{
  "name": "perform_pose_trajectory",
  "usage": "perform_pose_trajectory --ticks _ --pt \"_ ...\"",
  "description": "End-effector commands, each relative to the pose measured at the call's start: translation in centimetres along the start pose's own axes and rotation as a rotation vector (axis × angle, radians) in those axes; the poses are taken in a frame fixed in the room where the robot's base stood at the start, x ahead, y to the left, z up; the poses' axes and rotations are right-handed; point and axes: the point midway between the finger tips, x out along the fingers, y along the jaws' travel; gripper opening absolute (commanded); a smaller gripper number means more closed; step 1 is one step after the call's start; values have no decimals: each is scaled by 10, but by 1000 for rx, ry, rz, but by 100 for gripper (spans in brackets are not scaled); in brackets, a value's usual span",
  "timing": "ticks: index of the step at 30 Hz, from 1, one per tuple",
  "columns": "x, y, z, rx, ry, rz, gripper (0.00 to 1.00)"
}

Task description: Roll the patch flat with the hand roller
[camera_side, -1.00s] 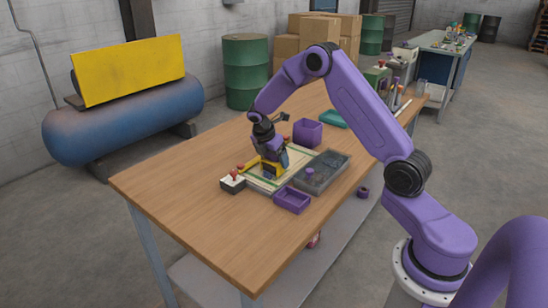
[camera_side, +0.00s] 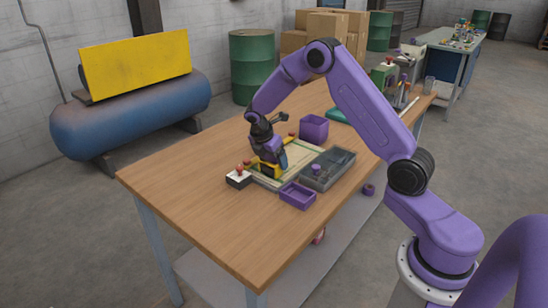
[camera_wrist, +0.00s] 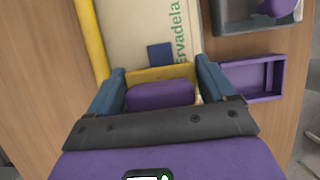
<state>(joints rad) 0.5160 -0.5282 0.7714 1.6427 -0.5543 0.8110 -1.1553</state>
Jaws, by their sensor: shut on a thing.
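My gripper (camera_wrist: 162,88) is shut on the hand roller, with its blue fingers on either side of the purple handle (camera_wrist: 160,95). A yellow part (camera_wrist: 160,72) shows just beyond the handle; the roller's underside is hidden. A small dark blue patch (camera_wrist: 160,53) lies on the cream sack (camera_wrist: 135,25), just ahead of the roller, beside green lettering. I cannot tell whether its edges lie flat. In the side view my gripper (camera_side: 272,163) is low over the near-left part of the sack (camera_side: 302,153), and it hides the patch.
A yellow bar (camera_wrist: 92,40) runs along the sack's left side. A purple tray (camera_side: 298,195) and a grey tray (camera_side: 335,172) stand to the right. A box with a red button (camera_side: 239,178) is at left, a purple bin (camera_side: 313,128) behind. The table's left part (camera_side: 190,185) is clear.

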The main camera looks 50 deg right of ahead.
Motion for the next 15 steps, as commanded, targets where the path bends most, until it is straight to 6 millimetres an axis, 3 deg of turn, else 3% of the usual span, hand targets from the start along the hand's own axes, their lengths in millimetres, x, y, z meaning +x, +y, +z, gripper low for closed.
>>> perform_pose_trajectory --ticks 15 --pt "5 -1 9 0 -1 -5 53"
